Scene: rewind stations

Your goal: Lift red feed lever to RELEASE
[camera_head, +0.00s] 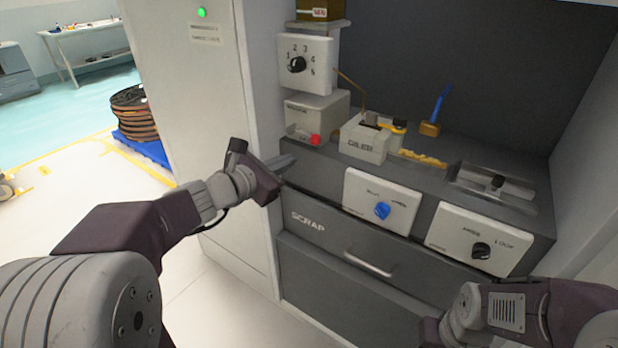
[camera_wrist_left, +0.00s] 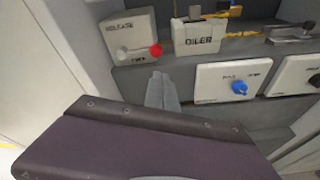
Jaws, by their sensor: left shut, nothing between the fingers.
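The red feed lever (camera_head: 315,140) has a red knob and sits low on the front of a pale box (camera_head: 318,108) at the left of the counter. In the left wrist view the red knob (camera_wrist_left: 156,50) is at the right end of a short arm, and the box (camera_wrist_left: 130,32) reads RELEASE at its top. My left gripper (camera_head: 290,160) is shut and empty, in front of and below the lever, apart from it. Its fingers (camera_wrist_left: 161,90) also show in the left wrist view. My right arm is at the lower right; its fingertips are not visible.
An OILER box (camera_head: 364,142) stands right of the lever. A blue knob (camera_head: 382,211) and a black knob (camera_head: 481,251) are on front panels. A dial panel (camera_head: 305,64) is above the lever box. A SCRAP drawer (camera_head: 330,240) is below the counter.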

